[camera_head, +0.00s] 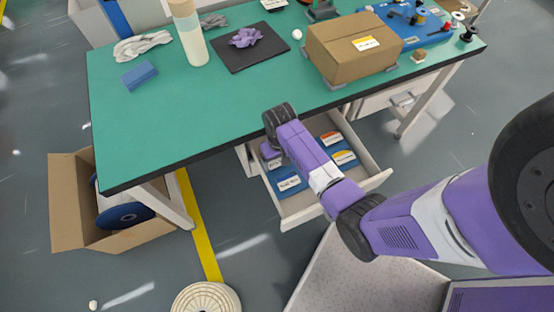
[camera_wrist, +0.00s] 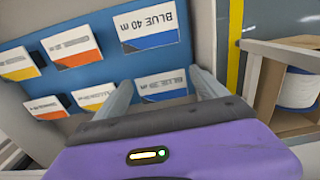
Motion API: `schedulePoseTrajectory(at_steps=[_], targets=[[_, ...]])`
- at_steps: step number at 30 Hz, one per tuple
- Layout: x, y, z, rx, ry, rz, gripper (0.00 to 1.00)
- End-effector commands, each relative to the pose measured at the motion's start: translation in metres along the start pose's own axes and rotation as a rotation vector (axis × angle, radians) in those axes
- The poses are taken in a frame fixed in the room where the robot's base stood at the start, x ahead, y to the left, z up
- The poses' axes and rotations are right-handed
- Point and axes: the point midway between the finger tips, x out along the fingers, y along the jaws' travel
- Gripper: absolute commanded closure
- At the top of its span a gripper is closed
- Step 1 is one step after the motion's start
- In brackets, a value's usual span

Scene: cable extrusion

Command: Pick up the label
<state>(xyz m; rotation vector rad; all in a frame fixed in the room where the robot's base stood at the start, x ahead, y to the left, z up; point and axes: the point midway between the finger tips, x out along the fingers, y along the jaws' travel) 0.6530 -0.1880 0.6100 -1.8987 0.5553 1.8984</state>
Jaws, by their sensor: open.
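Several white labels lie on a blue tray (camera_wrist: 112,72) in the open drawer. Each has a coloured edge. A label reading "BLUE 40 m" (camera_wrist: 147,27) is at the upper middle of the wrist view; it is beyond the fingers. Another blue-edged label (camera_wrist: 162,86) is between the fingers; its print is partly unreadable. My gripper (camera_wrist: 160,92) is open over the tray, with one finger on each side of this nearer label. I cannot tell whether they touch it. In the head view, a blue-edged label (camera_head: 289,184) lies in the drawer's front left; the fingertips are hidden.
Orange- and yellow-edged labels (camera_wrist: 72,46) lie left of the fingers. The drawer walls (camera_head: 374,178) surround the tray, and the green table (camera_head: 190,110) overhangs the back. A cardboard box (camera_head: 355,50) stands on the table. An open carton (camera_head: 72,205) with a spool is at left.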

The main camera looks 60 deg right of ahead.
Motion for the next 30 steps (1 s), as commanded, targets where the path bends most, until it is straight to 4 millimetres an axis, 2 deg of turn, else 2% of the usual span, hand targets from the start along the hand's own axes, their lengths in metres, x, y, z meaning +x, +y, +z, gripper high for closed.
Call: schedulePoseTrajectory(at_steps=[11,16,17,30], targets=[[0.0015,0.0001,-0.0002,0.0,0.0,0.0,0.18],[0.0015,0.0001,-0.0001,0.0,0.0,0.0,0.5],[0.0015,0.0001,-0.0001,0.0,0.0,0.0,0.53],[-0.0013,0.0003,-0.0002,0.001,0.001,0.0,0.53]])
